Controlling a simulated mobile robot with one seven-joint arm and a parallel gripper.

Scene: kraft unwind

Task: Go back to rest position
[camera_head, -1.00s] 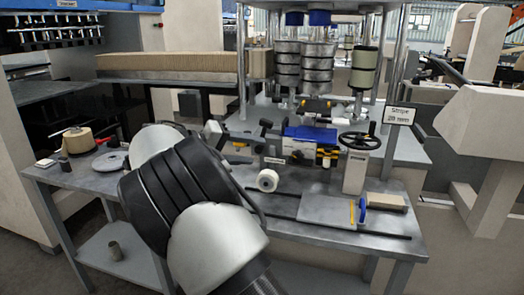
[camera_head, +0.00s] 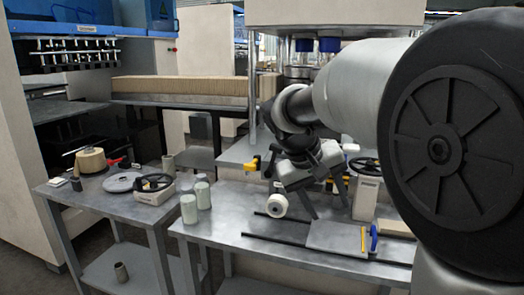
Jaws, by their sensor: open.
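My gripper (camera_head: 329,208) hangs above the metal workbench (camera_head: 215,232), right of centre. Its dark fingers point down and are apart, with nothing seen between them. A white roll (camera_head: 277,205) lies on the bench just left of the fingers and looks apart from them. My large arm links fill the right side of the view and hide much of the machine behind. The machine parts directly behind my gripper are partly covered.
A black handwheel on a pale post (camera_head: 366,190) stands close right of my gripper. Pale cylinders (camera_head: 188,208) and a kraft spool (camera_head: 90,161) stand left.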

